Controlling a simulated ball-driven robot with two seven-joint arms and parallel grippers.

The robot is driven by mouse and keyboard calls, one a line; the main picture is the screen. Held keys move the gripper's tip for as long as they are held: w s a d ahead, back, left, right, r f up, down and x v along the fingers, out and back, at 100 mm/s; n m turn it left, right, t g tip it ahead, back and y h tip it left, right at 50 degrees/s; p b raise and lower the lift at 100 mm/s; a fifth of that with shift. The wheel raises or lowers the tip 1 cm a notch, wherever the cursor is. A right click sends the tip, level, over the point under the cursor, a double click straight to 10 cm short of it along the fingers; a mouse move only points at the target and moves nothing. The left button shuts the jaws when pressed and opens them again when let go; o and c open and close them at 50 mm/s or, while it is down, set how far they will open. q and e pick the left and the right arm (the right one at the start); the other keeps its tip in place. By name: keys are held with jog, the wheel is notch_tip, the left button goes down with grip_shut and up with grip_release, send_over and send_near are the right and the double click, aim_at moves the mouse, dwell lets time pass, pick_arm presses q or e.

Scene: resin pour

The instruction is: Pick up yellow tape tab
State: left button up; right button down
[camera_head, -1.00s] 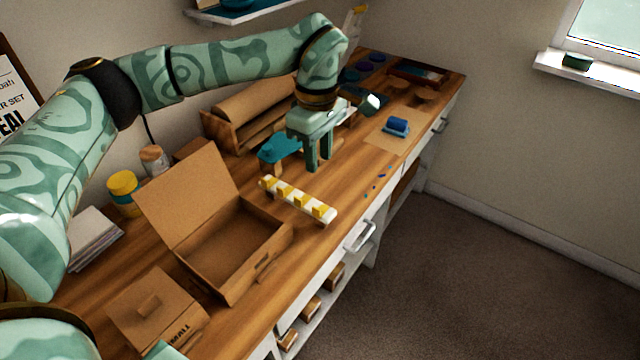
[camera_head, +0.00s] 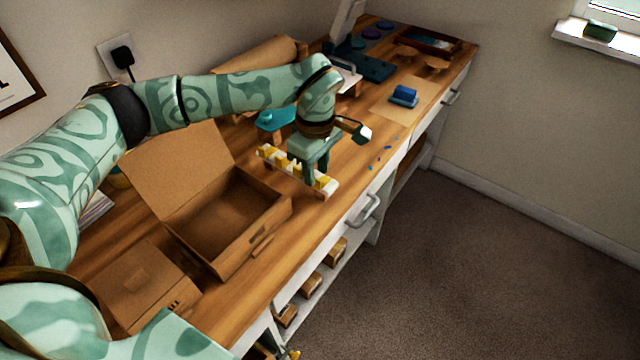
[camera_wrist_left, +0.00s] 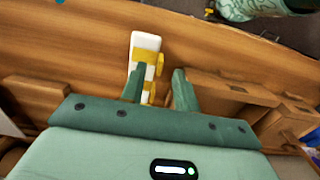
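In the left wrist view the strip (camera_wrist_left: 146,41) runs between and under the left fingers (camera_wrist_left: 159,72). A yellow tab (camera_wrist_left: 149,57) shows near the left fingertip. I cannot tell whether the fingers touch any tab. My right gripper is not in view.
The open cardboard box (camera_head: 268,232) stands left of the strip, with a smaller closed box (camera_head: 142,278) nearer me. A blue item (camera_head: 404,95) sits on a paper sheet farther right. Bare bench surrounds the strip's right end.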

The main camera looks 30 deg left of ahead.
pick_arm(q)
notch_tip(320, 180, down, 2)
jog(key=shift+f, duration=0.15)
grip_shut()
